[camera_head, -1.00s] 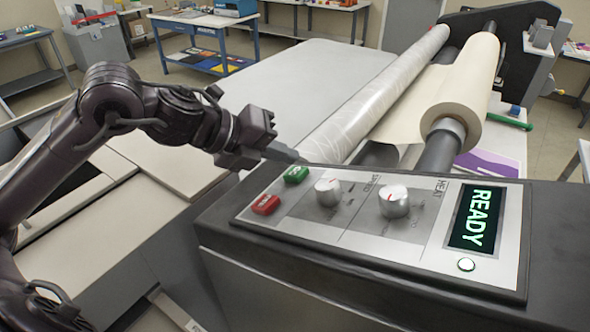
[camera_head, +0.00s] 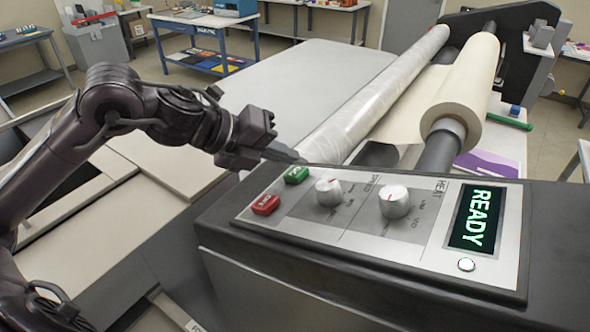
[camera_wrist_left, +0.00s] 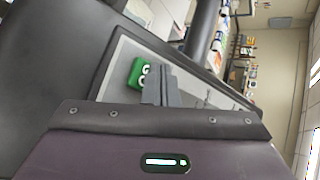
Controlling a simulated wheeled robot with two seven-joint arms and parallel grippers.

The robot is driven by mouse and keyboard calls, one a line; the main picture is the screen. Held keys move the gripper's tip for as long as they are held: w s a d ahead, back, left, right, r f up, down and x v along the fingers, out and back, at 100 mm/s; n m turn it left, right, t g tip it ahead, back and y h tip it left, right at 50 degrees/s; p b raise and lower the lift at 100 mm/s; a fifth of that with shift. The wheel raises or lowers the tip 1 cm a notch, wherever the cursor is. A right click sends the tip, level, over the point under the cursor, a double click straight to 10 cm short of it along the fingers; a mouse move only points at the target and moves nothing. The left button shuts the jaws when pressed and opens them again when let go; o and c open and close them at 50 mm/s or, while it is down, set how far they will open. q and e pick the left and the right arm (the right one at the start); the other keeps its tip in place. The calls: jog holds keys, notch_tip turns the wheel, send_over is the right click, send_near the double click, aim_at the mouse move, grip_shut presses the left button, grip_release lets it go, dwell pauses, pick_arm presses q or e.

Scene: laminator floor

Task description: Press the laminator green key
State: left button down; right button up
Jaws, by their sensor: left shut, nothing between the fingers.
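The green key (camera_head: 296,175) sits at the upper left of the laminator's control panel (camera_head: 420,255), and the red key (camera_head: 265,204) is just below it. My left gripper (camera_head: 296,157) is shut and empty, with its fingertips just behind and above the green key in the head view. In the left wrist view the green key (camera_wrist_left: 137,73) shows beside the shut fingers (camera_wrist_left: 165,85). I cannot tell whether the fingertips touch it. My right gripper is not in view.
Two knobs (camera_head: 394,201) stand right of the keys, and a lit READY display (camera_head: 470,218) is at the panel's right. A clear film roll (camera_head: 385,85) and a cream roll (camera_head: 470,85) lie behind the panel. A blue workbench (camera_head: 205,45) is far back.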

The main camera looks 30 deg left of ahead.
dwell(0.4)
pick_arm(q)
jog(key=shift+d+f+b, duration=0.15)
jog(key=shift+f+b, duration=0.25)
jog(key=shift+b, duration=0.05)
